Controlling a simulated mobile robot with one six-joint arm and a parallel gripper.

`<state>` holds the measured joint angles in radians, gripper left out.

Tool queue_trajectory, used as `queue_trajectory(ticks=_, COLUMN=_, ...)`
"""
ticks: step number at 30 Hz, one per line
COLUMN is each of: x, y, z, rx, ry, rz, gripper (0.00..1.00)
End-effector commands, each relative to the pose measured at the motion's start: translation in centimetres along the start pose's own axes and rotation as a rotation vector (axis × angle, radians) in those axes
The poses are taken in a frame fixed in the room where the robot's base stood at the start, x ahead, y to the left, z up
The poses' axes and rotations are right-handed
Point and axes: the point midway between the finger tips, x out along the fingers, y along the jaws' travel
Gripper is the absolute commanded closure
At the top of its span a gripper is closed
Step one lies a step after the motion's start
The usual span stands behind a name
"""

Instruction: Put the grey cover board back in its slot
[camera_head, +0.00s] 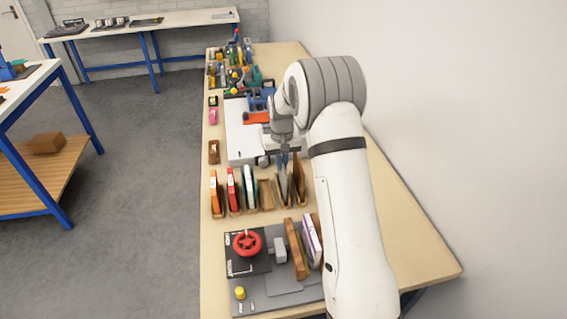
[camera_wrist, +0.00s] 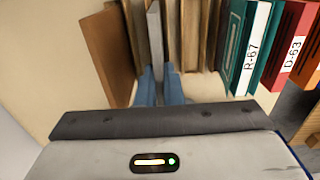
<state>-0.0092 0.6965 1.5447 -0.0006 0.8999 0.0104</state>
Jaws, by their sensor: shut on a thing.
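The grey cover board (camera_wrist: 155,40) stands upright between the two blue fingertips of my gripper (camera_wrist: 160,85) in the wrist view. My gripper is shut on its near edge. In the head view the grey board (camera_head: 283,186) shows below my gripper (camera_head: 284,160), in the row of upright boards at the right end of the slots. Brown wooden pieces (camera_wrist: 190,40) stand close on its right in the wrist view, and a brown board (camera_wrist: 106,55) leans on its left. The foot of the grey board is hidden, so I cannot tell how deep it sits.
A teal binder marked R-67 (camera_wrist: 245,50) and a red one marked D-63 (camera_wrist: 291,50) stand farther right in the wrist view. In the head view, a grey panel with a red handwheel (camera_head: 247,243) lies nearer. A white tray (camera_head: 240,145) lies behind the row.

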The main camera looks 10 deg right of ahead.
Motion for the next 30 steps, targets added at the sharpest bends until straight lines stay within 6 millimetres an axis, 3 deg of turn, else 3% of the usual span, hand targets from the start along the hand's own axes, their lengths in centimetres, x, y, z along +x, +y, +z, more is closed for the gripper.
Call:
queue_trajectory(ticks=21, x=1.4, y=-0.1, z=0.0, rx=-0.001, ry=0.000, rz=0.000, gripper=1.00)
queue_trajectory(ticks=22, x=1.3, y=-0.1, z=0.0, rx=-0.001, ry=0.000, rz=0.000, gripper=0.91)
queue_trajectory(ticks=24, x=1.3, y=-0.1, z=0.0, rx=-0.001, ry=0.000, rz=0.000, gripper=0.85)
queue_trajectory(ticks=30, x=1.3, y=-0.1, z=0.0, rx=-0.001, ry=0.000, rz=0.000, gripper=0.84)
